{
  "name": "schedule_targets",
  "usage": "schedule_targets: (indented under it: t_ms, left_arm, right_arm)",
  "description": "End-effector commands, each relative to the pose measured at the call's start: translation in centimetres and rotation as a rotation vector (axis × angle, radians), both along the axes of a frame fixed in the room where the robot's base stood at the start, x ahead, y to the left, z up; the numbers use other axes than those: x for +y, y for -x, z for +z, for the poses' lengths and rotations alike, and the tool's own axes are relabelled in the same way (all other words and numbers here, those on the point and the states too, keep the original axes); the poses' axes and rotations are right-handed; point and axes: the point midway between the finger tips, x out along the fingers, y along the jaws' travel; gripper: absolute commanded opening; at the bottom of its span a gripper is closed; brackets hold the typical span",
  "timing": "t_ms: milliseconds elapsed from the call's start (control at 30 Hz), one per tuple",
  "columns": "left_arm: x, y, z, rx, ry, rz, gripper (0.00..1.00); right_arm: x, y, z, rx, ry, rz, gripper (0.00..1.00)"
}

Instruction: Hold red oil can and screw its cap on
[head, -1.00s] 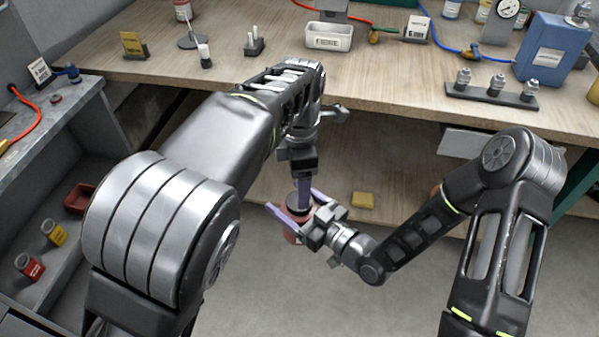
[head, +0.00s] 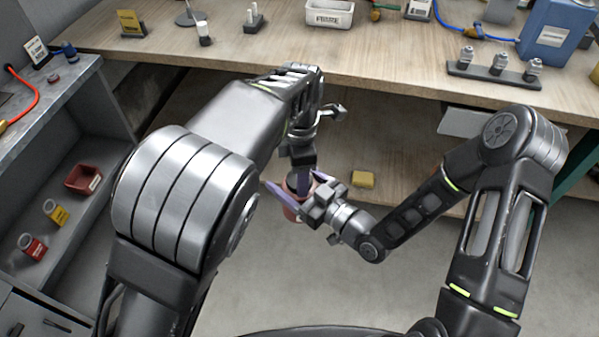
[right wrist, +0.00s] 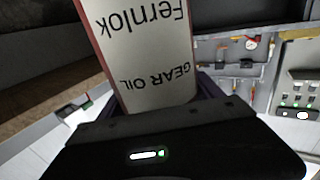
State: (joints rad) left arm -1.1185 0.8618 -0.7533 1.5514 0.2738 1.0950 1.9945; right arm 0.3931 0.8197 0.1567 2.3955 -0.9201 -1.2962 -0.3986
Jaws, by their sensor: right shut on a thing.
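The red oil can (head: 291,212) is held in the air in front of the bench, mostly hidden by my grippers. In the right wrist view its pale label (right wrist: 145,50) reads "Fernlok GEAR OIL" upside down, with red edges. My right gripper (head: 292,196) is shut on the can from the right, its purple fingers on either side. A dark cap (head: 293,181) shows at the can's top. My left gripper (head: 303,186) points down at the cap from above, a purple finger beside it. Whether its fingers grip the cap, and whether the cap is seated, is hidden.
The wooden workbench (head: 400,62) spans the back, with a white bin (head: 329,13), a rack of fittings (head: 494,72) and a blue can (head: 553,38). A yellow block (head: 363,179) lies on the lower shelf. The left shelf holds a red bin (head: 83,178) and small cans.

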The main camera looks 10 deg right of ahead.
Motion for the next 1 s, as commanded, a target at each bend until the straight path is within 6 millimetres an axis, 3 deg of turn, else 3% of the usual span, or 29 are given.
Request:
schedule_targets:
  t_ms: [533,667,833,1000]
  left_arm:
    - [0.01,-0.05,0.04,-0.002,0.0,0.0,0.05]
    - [0.05,-0.07,0.03,-0.001,0.001,-0.049,0.04]
    - [0.06,-0.07,0.05,-0.001,0.001,-0.261,0.04]
    - [0.05,-0.07,0.02,-0.001,-0.001,-0.285,0.04]
  right_arm:
    - [0.04,0.01,0.08,-0.002,-0.001,0.001,0.0]
    - [0.04,0.02,0.08,-0.002,-0.001,0.001,0.0]
    - [0.04,0.02,0.08,-0.002,-0.001,0.001,0.0]
    - [0.04,0.02,0.08,-0.002,-0.001,0.001,0.0]
